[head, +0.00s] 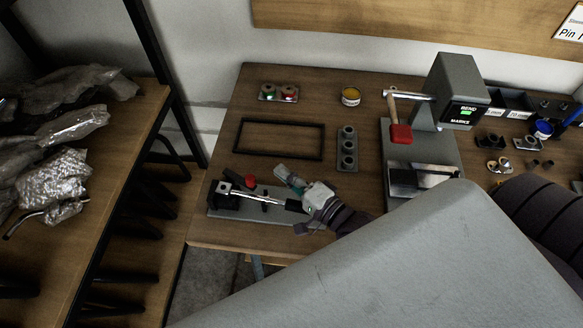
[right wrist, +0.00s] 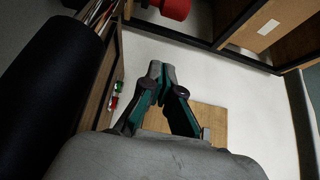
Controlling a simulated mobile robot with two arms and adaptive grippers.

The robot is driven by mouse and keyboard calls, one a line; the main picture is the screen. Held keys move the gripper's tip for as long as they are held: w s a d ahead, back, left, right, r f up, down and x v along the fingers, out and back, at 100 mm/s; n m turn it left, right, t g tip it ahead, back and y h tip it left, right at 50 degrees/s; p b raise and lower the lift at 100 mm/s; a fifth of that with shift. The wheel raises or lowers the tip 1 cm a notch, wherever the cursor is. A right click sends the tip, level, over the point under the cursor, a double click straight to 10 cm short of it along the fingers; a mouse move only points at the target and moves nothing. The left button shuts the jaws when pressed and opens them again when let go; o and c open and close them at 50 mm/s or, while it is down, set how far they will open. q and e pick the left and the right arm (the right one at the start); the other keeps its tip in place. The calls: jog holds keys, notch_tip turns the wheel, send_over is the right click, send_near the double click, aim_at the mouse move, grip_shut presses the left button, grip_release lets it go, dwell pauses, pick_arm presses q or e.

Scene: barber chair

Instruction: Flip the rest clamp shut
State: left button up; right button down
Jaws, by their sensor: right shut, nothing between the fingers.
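The bending fixture (head: 222,212) sits on a dark base plate at the table's front left. A shiny metal rod (head: 258,197) lies across it, with a black sleeve at its right end. A red knob (head: 250,181) stands just behind the rod; I take it to be part of the rest clamp, but its exact position is unclear. My right gripper (head: 281,172) is shut and empty, above the table right of the red knob. Its fingertips meet in the right wrist view (right wrist: 158,70), where a red rounded part (right wrist: 175,8) and a black cylinder (right wrist: 55,75) are near. My left gripper is not in view.
Behind are a black rectangular frame (head: 322,142), a grey holder with holes (head: 347,150), a red and green button box (head: 278,92) and a yellow tin (head: 350,96). A bending press (head: 455,85) with a red-handled lever stands right. A shelf with wrapped parts (head: 55,180) is left.

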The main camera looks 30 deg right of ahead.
aim_at(238, 175)
jog(key=w+a+p, duration=0.1)
jog(key=a, duration=0.1)
jog(key=w+a+p, duration=0.1)
jog(key=w+a, duration=0.1)
jog(key=shift+s+a, duration=0.25)
jog(key=shift+s, duration=0.1)
jog(key=shift+s+a, duration=0.1)
pick_arm(q)
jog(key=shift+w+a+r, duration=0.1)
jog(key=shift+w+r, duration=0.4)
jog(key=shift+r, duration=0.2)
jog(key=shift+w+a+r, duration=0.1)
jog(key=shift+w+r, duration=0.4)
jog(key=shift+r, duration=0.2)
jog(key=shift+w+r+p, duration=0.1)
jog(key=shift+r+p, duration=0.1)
jog(key=shift+p, duration=0.15)
pick_arm(e)
jog(key=shift+s+a+h, duration=0.1)
jog(key=shift+a+h, duration=0.1)
jog(key=shift+h, duration=0.1)
